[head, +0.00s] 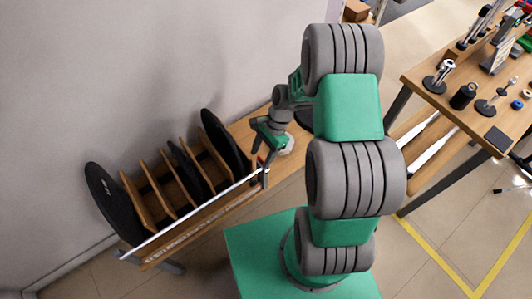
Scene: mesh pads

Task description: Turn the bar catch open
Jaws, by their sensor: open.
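A long white bar (190,215) runs along the front of a low wooden rack (205,228) by the wall. Its right end meets a grey upright piece (265,178) at the rack's right side. I cannot tell which small part there is the catch. My gripper (262,158), green with dark fingers, points down just above that right end and is open. Whether a finger touches the bar or the upright is too small to tell. My arm covers part of the area to the right of the gripper.
Black discs (104,203) and wooden dividers (155,187) stand upright behind the bar. A wooden table (425,75) with several tools and small parts is at the right. Yellow floor tape (445,268) marks clear tiled floor at the lower right.

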